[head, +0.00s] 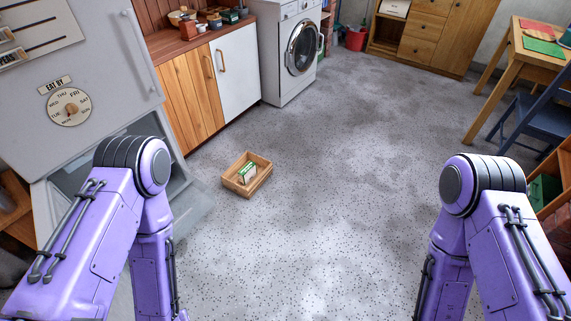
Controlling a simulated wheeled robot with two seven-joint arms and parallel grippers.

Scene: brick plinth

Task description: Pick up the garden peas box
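A small green and white box (247,172), which looks like the garden peas box, stands tilted inside an open wooden crate (262,184) on the floor, left of the middle in the head view. Its print is too small to read. Both my purple arms show at the lower left and lower right, bent downward. Their grippers are outside the picture, so I cannot see whether they are open or shut. The crate stands well ahead of both arms, and neither visible arm part touches it.
A grey cabinet with a dial (70,107) and an open lower compartment stands at the left. A wooden counter (190,95), a washing machine (286,50), a table (515,50) and a blue chair (540,118) line the edges. The speckled floor (340,200) between is clear.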

